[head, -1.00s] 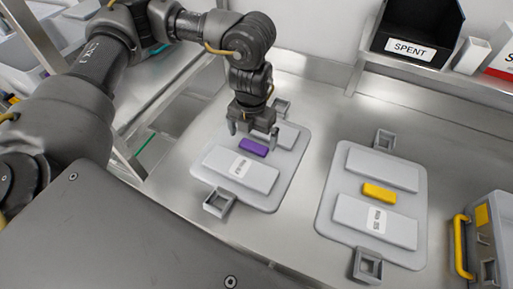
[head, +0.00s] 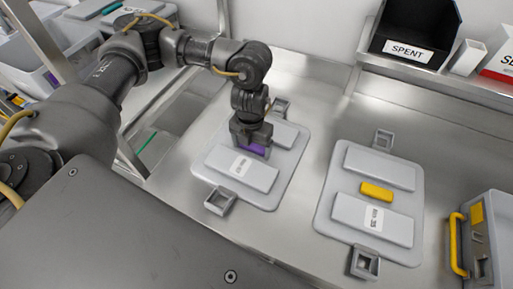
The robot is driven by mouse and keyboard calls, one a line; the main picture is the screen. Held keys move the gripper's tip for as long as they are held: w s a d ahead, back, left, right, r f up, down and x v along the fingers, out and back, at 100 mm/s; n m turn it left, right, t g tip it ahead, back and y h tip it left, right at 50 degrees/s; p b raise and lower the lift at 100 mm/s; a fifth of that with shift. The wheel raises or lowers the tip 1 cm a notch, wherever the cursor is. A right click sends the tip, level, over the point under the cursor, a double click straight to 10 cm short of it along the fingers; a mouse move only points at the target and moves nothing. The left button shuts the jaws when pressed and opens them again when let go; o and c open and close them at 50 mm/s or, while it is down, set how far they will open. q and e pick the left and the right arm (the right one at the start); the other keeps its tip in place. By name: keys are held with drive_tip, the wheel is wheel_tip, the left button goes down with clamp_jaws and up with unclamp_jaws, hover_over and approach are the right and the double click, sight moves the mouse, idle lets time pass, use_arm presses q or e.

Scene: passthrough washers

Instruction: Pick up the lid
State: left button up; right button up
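A grey lid (head: 276,181) with a purple handle (head: 254,150) lies flat on the metal bench, left of centre. Its raised panel carries a white label, and square metal brackets show at its near and far edges. My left gripper (head: 251,147) is down at the purple handle, which shows partly between its fingers. I cannot tell whether the fingers have closed on it. A second grey lid (head: 405,202) with a yellow handle (head: 376,192) lies to the right, untouched. My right gripper is not in view.
A black bin marked SPENT (head: 410,50) stands on a ledge at the back right. A grey case with a yellow handle (head: 459,245) stands at the right edge. Grey tubs (head: 30,60) sit at the upper left. Bare bench lies between the lids.

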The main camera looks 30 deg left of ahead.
sight(252, 153)
use_arm(q)
drive_tip(key=c, duration=1.1)
drive_tip(key=shift+o, duration=0.2)
drive_tip(key=shift+r, duration=0.15)
drive_tip(key=shift+w+r+p, duration=0.1)
drive_tip(key=shift+r+p, duration=0.4)
drive_tip(key=shift+p, duration=0.05)
drive_tip(key=r+p, duration=0.3)
drive_tip(key=shift+s, duration=0.2)
drive_tip(key=s+d+r+p, duration=0.3)
drive_tip(key=s+r+p, duration=0.5)
drive_tip(key=s+p, duration=0.3)
drive_tip(key=shift+s+r+p, duration=0.35)
drive_tip(key=shift+s+r, duration=0.05)
drive_tip(key=shift+s, duration=0.75)
